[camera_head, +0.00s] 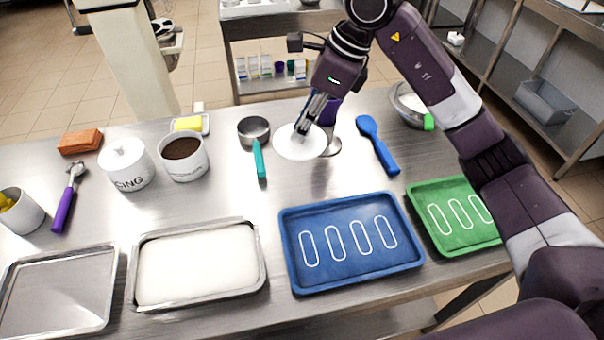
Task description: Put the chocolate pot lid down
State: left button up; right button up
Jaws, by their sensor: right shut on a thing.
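My right gripper (304,122) is shut on a round white lid (297,148). The lid is over the steel table, right of the measuring cup and behind the blue tray. I cannot tell whether it touches the tabletop. The chocolate pot (198,164) is a white pot standing uncovered at the left, with dark brown contents showing. Its rim is well left of the lid. My left gripper is not in view.
Close around the lid are a steel cup with a teal handle (260,160), a purple-handled utensil partly behind the gripper, and a blue spoon (378,146). A lidded icing pot (124,165) stands left. A blue tray (302,287) and green tray (432,220) lie in front.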

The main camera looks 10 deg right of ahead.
notch_tip(320, 180, down, 14)
jog(key=p, duration=0.2)
jog(key=shift+f+p, duration=0.25)
jog(key=shift+p, duration=0.05)
jog(key=shift+f, duration=0.1)
jog(key=o, duration=0.8)
